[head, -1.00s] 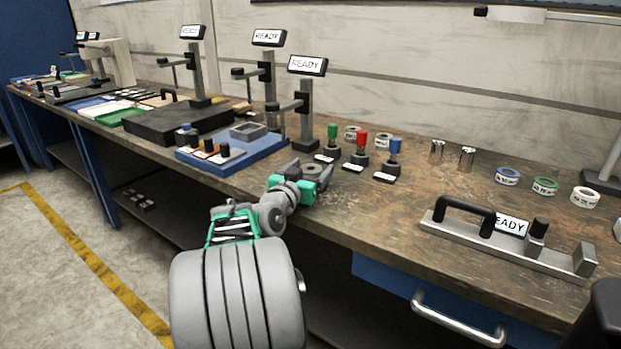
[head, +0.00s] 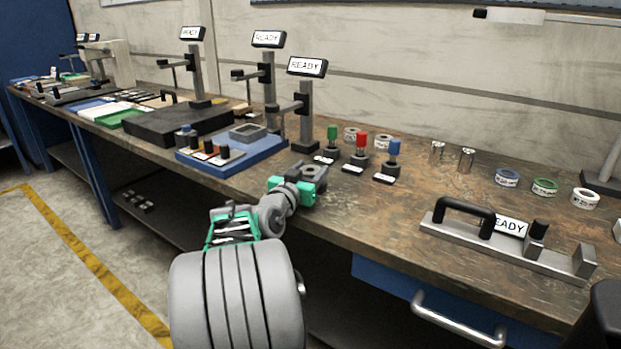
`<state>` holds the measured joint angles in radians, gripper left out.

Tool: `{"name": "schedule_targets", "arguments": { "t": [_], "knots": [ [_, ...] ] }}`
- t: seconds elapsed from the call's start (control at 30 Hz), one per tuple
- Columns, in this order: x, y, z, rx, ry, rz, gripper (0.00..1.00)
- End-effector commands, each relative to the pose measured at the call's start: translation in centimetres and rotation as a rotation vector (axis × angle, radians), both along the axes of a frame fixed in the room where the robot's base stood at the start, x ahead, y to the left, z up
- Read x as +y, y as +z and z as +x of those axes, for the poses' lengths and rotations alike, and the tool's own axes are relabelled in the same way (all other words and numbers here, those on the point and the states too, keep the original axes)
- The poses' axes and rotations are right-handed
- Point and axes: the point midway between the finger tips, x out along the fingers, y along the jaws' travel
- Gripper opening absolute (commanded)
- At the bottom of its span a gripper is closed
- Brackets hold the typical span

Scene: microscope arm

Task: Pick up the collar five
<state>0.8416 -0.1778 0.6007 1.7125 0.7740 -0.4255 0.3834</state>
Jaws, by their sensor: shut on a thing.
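My gripper (head: 314,174) is at the front edge of the wooden bench, in front of the nearest post stand. It is shut on a small dark grey round piece, which looks like a collar with a hollow centre. The fingers hide much of this piece, and no number on it can be read. It is low over the bench top, and I cannot tell whether it touches the surface.
Green (head: 332,134), red (head: 361,143) and blue-topped (head: 394,149) plungers stand just right of my gripper. A blue tray (head: 215,163) lies to the left. Labelled rings, including a green one (head: 544,187), stand farther right. A handled metal fixture (head: 560,260) is at the front right.

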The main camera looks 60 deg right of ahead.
Motion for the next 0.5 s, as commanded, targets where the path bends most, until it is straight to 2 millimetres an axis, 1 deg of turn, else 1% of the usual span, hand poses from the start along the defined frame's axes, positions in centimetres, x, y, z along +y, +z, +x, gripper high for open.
{"name": "schedule_targets", "arguments": {
  "t": [0.03,0.1,0.5],
  "knots": [
    [0.00,-0.03,0.00,0.000,0.000,0.000,0.03],
    [0.00,-0.03,0.00,0.000,0.000,0.000,0.00],
    [-0.01,0.34,0.00,-0.002,0.000,-0.005,0.00]
  ]
}}
